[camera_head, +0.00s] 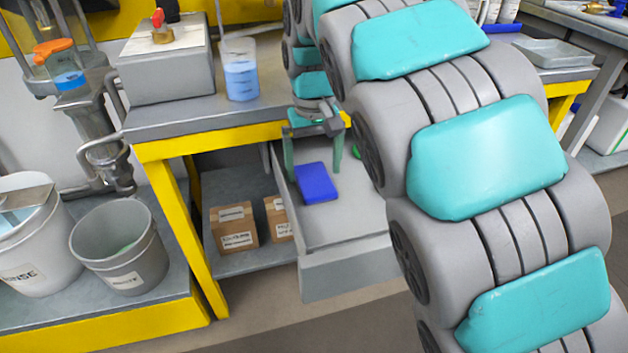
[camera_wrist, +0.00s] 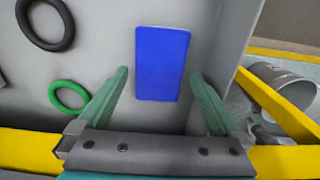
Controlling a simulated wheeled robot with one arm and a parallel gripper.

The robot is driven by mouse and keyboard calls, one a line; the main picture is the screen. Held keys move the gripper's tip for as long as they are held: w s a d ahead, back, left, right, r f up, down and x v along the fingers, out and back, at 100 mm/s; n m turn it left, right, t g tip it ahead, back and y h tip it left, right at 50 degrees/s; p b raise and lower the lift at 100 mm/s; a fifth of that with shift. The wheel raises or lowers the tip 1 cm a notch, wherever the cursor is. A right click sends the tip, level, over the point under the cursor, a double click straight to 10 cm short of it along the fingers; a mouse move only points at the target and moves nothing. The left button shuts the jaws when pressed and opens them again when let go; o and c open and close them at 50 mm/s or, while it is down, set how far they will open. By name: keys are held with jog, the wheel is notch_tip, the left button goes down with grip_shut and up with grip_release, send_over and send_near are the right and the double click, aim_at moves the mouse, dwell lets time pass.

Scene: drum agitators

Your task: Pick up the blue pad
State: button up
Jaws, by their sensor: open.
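The blue pad (camera_head: 316,183) is a flat rectangle lying on the floor of an open grey drawer (camera_head: 345,278) under the bench. In the wrist view the blue pad (camera_wrist: 162,63) is near the drawer's side wall, ahead of my fingertips and between their lines. My gripper (camera_head: 313,160) is over the drawer at the pad's back end, fingers pointing down, open and empty. In the wrist view my gripper (camera_wrist: 158,75) shows its two green fingers spread wider than the pad. Contact between fingers and pad is not visible.
The drawer also holds a green ring (camera_wrist: 68,96) and a black ring (camera_wrist: 46,22). The yellow bench edge (camera_head: 215,141) is close above the drawer. Cardboard boxes (camera_head: 233,226) stand on the shelf at left. A beaker of blue liquid (camera_head: 241,80) stands on the bench.

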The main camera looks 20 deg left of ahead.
notch_tip(320, 180, down, 2)
jog(key=shift+f, duration=0.1)
jog(key=shift+c, duration=0.2)
jog(key=c, duration=1)
